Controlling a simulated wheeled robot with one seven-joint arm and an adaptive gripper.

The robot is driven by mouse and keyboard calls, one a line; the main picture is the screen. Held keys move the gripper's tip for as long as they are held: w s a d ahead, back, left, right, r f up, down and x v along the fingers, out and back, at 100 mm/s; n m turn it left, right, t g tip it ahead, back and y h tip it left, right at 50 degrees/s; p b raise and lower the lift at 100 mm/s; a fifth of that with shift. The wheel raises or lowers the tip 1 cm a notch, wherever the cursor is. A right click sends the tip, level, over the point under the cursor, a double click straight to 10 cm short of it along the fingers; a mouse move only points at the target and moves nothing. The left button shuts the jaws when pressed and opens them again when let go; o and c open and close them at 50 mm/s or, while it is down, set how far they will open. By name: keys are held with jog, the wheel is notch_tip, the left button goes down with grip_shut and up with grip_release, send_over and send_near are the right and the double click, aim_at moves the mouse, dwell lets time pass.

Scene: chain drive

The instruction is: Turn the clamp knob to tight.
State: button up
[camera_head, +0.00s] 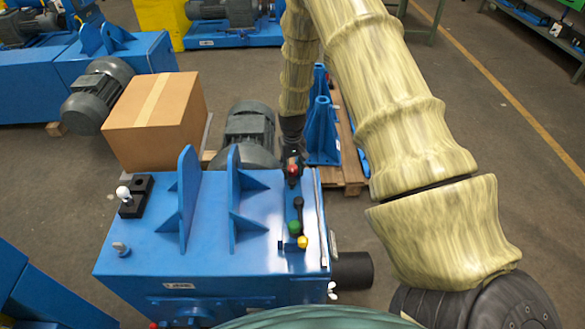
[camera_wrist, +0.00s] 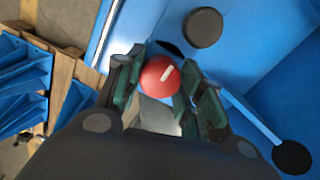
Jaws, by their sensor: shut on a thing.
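The clamp knob, a red round knob with a white mark (camera_wrist: 160,76), sits on the blue machine housing. In the wrist view the white mark points up and slightly right. My gripper (camera_wrist: 162,88) has one finger on each side of the knob and is shut on it. In the head view my gripper (camera_head: 292,162) reaches down to the back right of the housing top (camera_head: 275,265). Only a bit of red shows there between the fingers. The knob's base is hidden by my fingers.
A black lever (camera_head: 298,213), a green knob (camera_head: 294,227) and a yellow knob (camera_head: 303,242) stand just in front of my gripper. Blue upright brackets (camera_head: 187,190) rise to the left. A cardboard box (camera_head: 155,125) and a grey motor (camera_head: 249,130) lie behind.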

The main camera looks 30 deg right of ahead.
aim_at(293, 168)
jog(key=shift+w+r, duration=0.1)
jog(key=shift+w, duration=0.05)
jog(key=o, duration=1)
notch_tip(293, 168, up, 12)
dwell(0.3)
jog(key=shift+d, duration=0.1)
dwell(0.3)
